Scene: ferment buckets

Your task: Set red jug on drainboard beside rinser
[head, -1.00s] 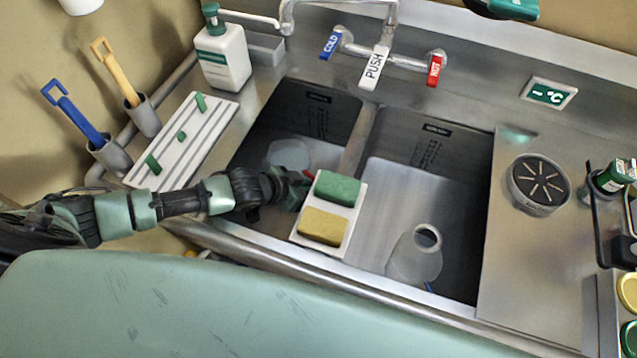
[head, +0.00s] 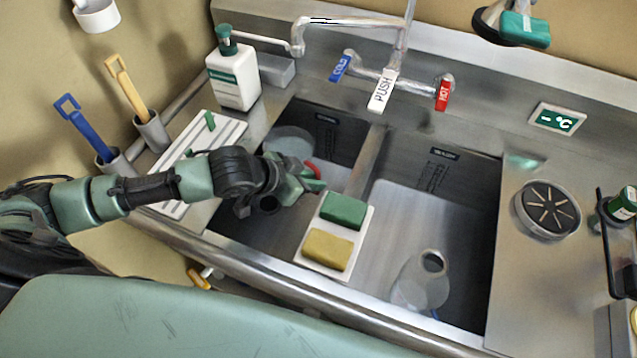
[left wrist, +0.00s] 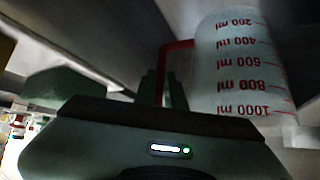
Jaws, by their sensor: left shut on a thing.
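The red jug is a translucent measuring jug (head: 291,141) with a red handle, in the left basin area of the sink. My left gripper (head: 306,180) is shut on its red handle. In the left wrist view the jug (left wrist: 238,65) shows red millilitre marks, upside down in the picture, and the red handle (left wrist: 174,47) runs to the fingers. My arm hides part of the jug's surroundings. The round rinser (head: 547,209) sits on the steel drainboard (head: 520,275) at the right. My right gripper is not in view.
A white caddy with a green sponge (head: 343,210) and a yellow sponge (head: 327,250) sits at the basins' front. A second clear jug (head: 420,284) stands in the right basin. The tap (head: 350,24) spans the back. Drainboard in front of the rinser is clear; bottles stand at its right.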

